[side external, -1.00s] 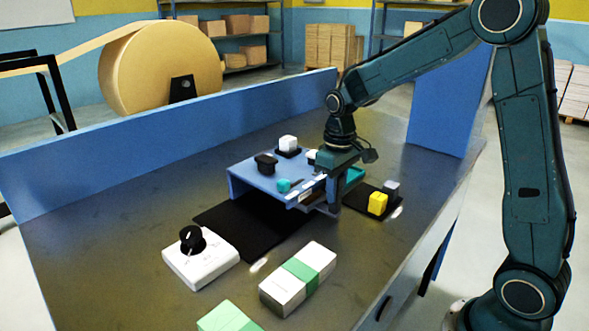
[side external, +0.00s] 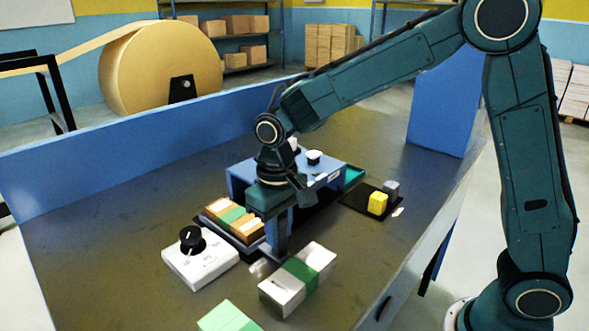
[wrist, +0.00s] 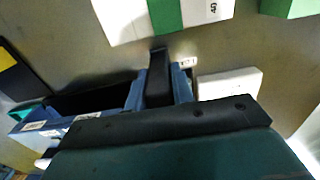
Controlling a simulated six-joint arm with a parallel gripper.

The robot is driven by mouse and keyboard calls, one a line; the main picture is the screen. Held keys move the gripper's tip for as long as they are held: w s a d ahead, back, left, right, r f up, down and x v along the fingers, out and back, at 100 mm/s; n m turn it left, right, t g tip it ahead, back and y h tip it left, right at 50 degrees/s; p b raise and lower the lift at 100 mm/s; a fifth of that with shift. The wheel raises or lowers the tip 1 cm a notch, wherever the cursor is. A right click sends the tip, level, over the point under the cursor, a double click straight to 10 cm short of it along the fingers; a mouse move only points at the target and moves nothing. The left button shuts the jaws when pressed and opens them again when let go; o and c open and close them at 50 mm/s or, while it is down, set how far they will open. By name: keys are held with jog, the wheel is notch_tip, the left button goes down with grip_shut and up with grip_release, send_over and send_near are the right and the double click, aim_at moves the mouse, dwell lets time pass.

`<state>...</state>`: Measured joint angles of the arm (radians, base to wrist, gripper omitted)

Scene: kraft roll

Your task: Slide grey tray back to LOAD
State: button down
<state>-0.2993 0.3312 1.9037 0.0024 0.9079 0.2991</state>
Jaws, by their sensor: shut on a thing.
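The grey tray (side external: 243,242) lies on the table just left of the blue bridge-like stand (side external: 240,178). It carries brown blocks with a green band (side external: 231,214). My gripper (side external: 277,240) points down at the tray's front right side. In the wrist view my gripper (wrist: 158,85) has its blue-grey fingers on either side of a dark bar, which looks like the tray's handle. It is shut on it. A small white label (side external: 261,268) lies on the table just in front of the tray; its text is too small to read. My gripper hides part of the tray and stand.
A white dial box (side external: 200,262) stands close to the tray's left. A white block with a green band (side external: 298,280) lies in front, and a light green block (side external: 228,318) nearer. A yellow block (side external: 377,203) sits on a black mat at right. The blue wall (side external: 150,135) bounds the back.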

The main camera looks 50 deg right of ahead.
jog(key=shift+a, duration=0.3)
jog(key=c, duration=1.2)
grip_release()
jog(key=shift+r, duration=0.2)
notch_tip(320, 180, up, 14)
jog(key=shift+f, duration=0.25)
